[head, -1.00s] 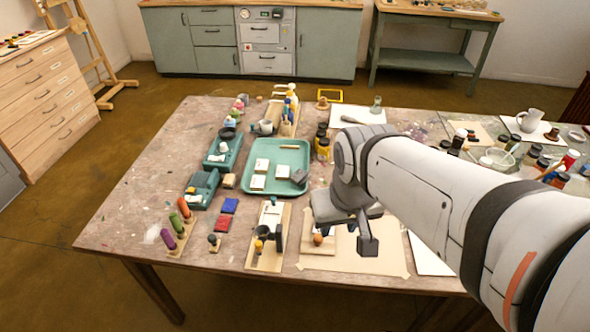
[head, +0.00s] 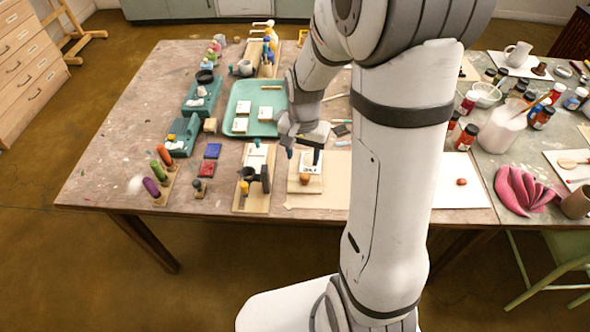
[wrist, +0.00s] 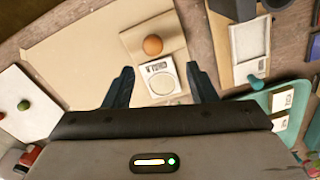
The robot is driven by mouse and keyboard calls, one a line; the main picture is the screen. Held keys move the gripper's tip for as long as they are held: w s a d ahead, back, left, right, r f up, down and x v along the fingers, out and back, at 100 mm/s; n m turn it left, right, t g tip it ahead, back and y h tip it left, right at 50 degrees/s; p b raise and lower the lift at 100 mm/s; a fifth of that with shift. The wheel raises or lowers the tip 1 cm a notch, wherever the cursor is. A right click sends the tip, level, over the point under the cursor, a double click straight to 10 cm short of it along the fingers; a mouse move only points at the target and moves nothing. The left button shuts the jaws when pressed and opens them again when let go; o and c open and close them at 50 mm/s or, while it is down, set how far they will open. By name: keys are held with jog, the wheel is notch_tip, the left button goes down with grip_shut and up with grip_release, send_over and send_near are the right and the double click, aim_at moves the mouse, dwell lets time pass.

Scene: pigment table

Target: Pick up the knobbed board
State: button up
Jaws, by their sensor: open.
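A pale wooden board (head: 294,187) with a round orange-brown knob lies near the front of the table. It also shows in the wrist view (wrist: 172,31), with its knob (wrist: 152,45) and a white labelled piece with a round disc (wrist: 161,79). My gripper (head: 303,155) is open above the far part of this board. In the wrist view my two dark fingers (wrist: 160,69) stand apart, either side of the white piece, with nothing visible held between them.
A tan sheet (head: 328,196) lies under and beside the board. A longer board with a dark holder (head: 250,202) stands close on its left. A teal tray (head: 237,101) with white cards lies behind. White paper (head: 470,192) is to the right.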

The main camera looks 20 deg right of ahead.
aim_at(305, 174)
jog(key=f, duration=0.8)
jog(key=shift+s+d, duration=0.2)
jog(key=shift+s, duration=0.15)
jog(key=c, duration=1.1)
